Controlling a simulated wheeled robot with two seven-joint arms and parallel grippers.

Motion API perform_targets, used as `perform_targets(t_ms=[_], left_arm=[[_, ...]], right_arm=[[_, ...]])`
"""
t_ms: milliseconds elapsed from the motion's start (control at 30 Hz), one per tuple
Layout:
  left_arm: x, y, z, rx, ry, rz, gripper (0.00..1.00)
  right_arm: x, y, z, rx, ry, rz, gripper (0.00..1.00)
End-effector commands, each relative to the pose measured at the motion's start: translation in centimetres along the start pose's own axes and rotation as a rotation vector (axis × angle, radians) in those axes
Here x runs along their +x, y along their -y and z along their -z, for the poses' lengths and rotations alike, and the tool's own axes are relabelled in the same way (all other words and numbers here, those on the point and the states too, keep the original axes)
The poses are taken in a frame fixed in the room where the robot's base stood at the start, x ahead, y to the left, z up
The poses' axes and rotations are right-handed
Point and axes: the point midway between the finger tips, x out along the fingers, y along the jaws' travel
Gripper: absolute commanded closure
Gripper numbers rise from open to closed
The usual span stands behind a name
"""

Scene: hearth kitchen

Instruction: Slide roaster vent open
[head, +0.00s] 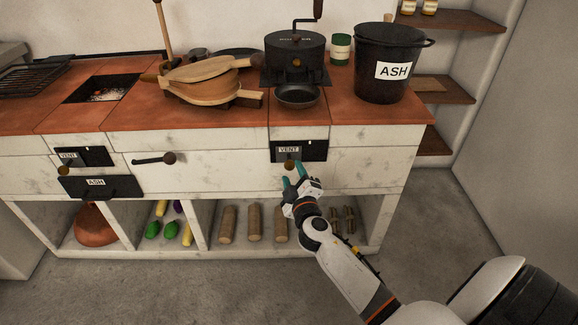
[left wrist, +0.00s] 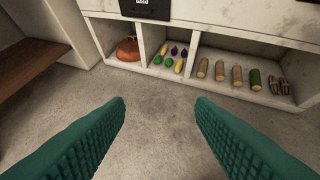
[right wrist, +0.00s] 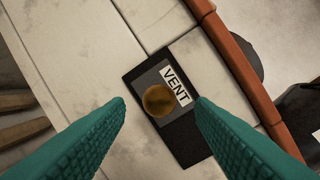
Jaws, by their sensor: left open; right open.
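The roaster vent (head: 312,151) is a dark plate labelled VENT on the white counter front, below the black roaster (head: 296,58). Its round brass knob (head: 289,164) sits low, left of the plate's middle. The vent (right wrist: 189,141) and knob (right wrist: 158,100) also show in the right wrist view. My right gripper (head: 293,175) is open just in front of the knob. In the right wrist view the knob appears between its teal fingertips (right wrist: 161,104), with gaps both sides; I cannot tell the depth. My left gripper (left wrist: 160,103) is open and empty above the floor.
A second vent (head: 84,156) and an ash drawer (head: 100,187) are at the left. A black handle (head: 154,159) projects between the vents. An ASH bucket (head: 388,65), a pan (head: 297,96) and bellows (head: 206,80) stand on the counter. Logs (head: 254,223) lie in the shelf below.

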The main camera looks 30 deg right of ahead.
Motion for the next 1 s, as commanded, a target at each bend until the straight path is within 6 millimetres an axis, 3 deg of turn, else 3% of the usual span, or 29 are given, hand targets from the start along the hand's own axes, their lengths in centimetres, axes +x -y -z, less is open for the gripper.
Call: perform_targets(t_ms=[100, 300, 667, 900, 967, 1000], left_arm=[[0.2, 0.1, -0.5, 0.001, 0.034, 0.002, 0.5], [0.3, 0.3, -1.6, 0.002, 0.095, 0.007, 0.5], [0.3, 0.3, -1.8, 0.002, 0.107, 0.007, 0.5], [0.4, 0.3, -1.8, 0.002, 0.106, 0.007, 0.5], [0.4, 0.3, -1.8, 0.002, 0.106, 0.007, 0.5], [0.4, 0.3, -1.8, 0.002, 0.106, 0.007, 0.5]], right_arm=[[2.2, 0.0, 0.0, -0.001, 0.001, 0.001, 0.51], [4.3, 0.0, 0.0, 0.0, 0.001, -0.001, 0.51], [4.7, -0.1, 0.0, 0.0, 0.001, -0.002, 0.51], [4.7, -0.1, 0.0, 0.0, 0.001, -0.002, 0.9], [4.7, -0.1, 0.0, 0.0, 0.001, -0.002, 1.0], [4.7, -0.1, 0.0, 0.0, 0.001, -0.002, 1.0]])
